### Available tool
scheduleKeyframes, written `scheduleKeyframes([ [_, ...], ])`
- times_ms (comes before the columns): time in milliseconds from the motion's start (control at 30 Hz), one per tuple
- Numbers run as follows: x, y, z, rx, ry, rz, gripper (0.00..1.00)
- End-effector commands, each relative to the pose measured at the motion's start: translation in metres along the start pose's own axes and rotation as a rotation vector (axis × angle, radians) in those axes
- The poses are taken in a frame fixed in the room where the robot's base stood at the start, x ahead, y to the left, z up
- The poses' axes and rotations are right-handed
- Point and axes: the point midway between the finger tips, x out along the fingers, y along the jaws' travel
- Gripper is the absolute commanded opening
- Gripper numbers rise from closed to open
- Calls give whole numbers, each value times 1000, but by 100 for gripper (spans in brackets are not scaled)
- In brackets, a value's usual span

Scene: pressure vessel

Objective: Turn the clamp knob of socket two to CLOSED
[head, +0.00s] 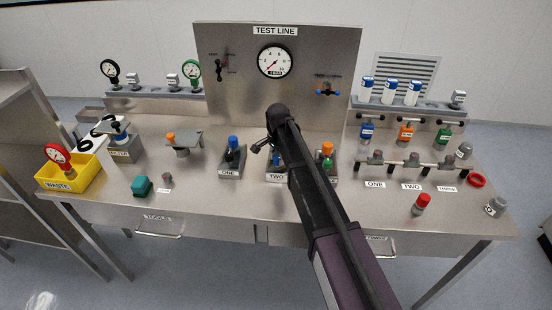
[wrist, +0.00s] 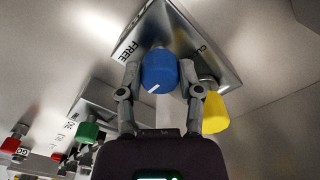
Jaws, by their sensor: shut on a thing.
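The blue clamp knob (wrist: 159,70) is between the two fingers of my gripper (wrist: 160,82) in the wrist view, and the gripper is shut on it. A white line on the knob points toward the lower left of the picture. Its grey block carries the word FREE (wrist: 129,50) on the left; another label at the upper right is mostly hidden. In the head view my gripper (head: 262,146) is at socket two (head: 276,177), and my arm hides much of that socket. A yellow part (wrist: 215,112) is just right of the right finger.
Socket one (head: 230,172) stands to the left, and a socket with an orange-and-green fitting (head: 327,153) stands close on the right. In the wrist view a green knob (wrist: 87,131) is at lower left. The test panel (head: 230,100) rises behind. The front bench strip is mostly clear.

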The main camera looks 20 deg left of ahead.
Motion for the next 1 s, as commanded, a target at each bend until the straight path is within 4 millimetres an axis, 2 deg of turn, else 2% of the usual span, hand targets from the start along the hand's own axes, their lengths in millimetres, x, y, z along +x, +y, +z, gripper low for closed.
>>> scheduleKeyframes([
  [367, 0, 0, 0, -161, -1, 0, 0],
  [1000, 0, 0, 0, -740, 1, 1, 0],
])
